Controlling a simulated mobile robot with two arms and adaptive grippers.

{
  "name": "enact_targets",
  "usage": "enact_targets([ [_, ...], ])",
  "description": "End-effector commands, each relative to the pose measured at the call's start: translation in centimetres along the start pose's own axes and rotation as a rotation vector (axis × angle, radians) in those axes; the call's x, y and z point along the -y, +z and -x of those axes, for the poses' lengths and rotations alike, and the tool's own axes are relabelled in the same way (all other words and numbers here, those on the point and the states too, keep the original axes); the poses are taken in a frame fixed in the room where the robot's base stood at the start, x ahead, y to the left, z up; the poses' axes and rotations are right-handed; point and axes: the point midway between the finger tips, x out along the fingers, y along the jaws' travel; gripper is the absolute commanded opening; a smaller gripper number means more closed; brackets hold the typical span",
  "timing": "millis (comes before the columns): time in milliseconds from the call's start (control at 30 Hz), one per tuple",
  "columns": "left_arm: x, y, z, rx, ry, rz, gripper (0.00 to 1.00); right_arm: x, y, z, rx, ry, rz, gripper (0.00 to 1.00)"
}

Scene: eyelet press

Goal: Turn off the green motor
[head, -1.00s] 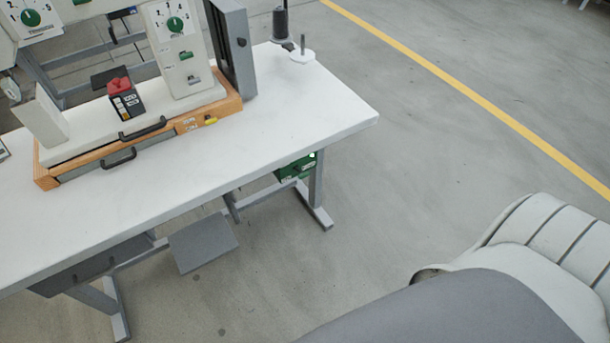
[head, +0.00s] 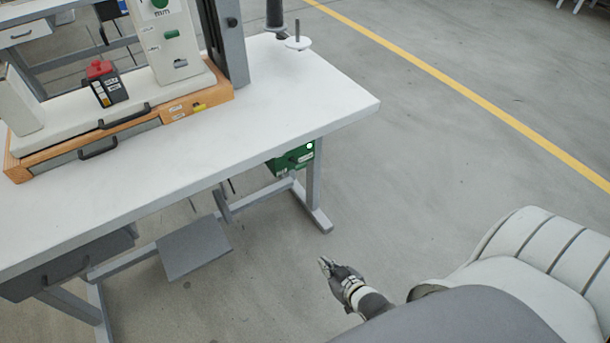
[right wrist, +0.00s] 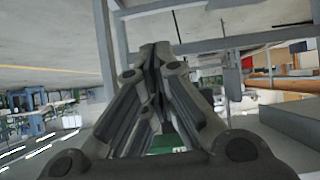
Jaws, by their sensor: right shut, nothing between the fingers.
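The green motor (head: 291,160) hangs under the right end of the white table, beside the table leg. A small bright white-green spot shows at its upper right corner. My right gripper (head: 324,263) is shut and empty, low in front of the table and below the motor in the head view, apart from it. In the right wrist view its fingers (right wrist: 155,52) are together, and a green patch, perhaps the motor, shows partly hidden behind them. My left gripper is not in view.
The white table (head: 290,95) carries a press machine on an orange base (head: 200,104) and a spool stand (head: 298,43). A grey pedal plate (head: 193,248), a grey drawer (head: 70,268) and table legs (head: 314,190) are below. The floor right of the table is clear.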

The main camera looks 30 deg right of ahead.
Motion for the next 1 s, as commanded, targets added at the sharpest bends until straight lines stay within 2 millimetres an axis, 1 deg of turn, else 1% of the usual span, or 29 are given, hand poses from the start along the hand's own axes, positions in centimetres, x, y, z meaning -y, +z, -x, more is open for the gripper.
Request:
enact_targets([
  [33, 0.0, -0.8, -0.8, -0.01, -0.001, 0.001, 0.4, -0.6, -1.9, -0.8, -0.078, 0.006, -0.006, 0.0],
  [67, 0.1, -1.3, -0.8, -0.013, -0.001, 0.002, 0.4, -1.0, -3.5, -0.9, -0.124, 0.009, -0.011, 0.0],
  [100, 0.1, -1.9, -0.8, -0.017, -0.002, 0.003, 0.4, -1.4, -5.5, -0.9, -0.184, 0.013, -0.017, 0.0],
  [167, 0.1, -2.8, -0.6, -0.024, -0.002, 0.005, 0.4, -2.0, -8.5, -0.6, -0.273, 0.017, -0.023, 0.0],
  [200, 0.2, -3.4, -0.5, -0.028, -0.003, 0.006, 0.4, -2.5, -10.4, -0.3, -0.333, 0.019, -0.025, 0.0],
  [233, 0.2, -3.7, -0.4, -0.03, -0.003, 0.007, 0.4, -2.7, -11.9, 0.0, -0.377, 0.02, -0.027, 0.0],
  [300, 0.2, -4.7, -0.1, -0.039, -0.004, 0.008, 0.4, -3.2, -15.2, 1.0, -0.482, 0.021, -0.03, 0.0],
  [400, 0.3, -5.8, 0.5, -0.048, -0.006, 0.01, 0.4, -3.8, -19.4, 3.0, -0.618, 0.018, -0.032, 0.0],
  [500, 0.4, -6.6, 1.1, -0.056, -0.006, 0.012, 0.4, -4.0, -22.8, 5.0, -0.731, 0.011, -0.03, 0.0],
  [600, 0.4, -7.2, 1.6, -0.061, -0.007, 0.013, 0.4, -4.1, -25.1, 6.8, -0.814, 0.006, -0.028, 0.0],
  [700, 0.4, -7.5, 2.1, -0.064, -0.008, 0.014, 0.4, -4.1, -26.6, 8.1, -0.866, 0.0, -0.027, 0.0],
  [833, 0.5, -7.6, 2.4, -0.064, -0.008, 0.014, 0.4, -4.2, -27.4, 8.8, -0.892, -0.002, -0.026, 0.0],
  [1000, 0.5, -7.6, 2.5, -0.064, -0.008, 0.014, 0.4, -4.2, -27.5, 8.9, -0.894, -0.002, -0.025, 0.0],
])
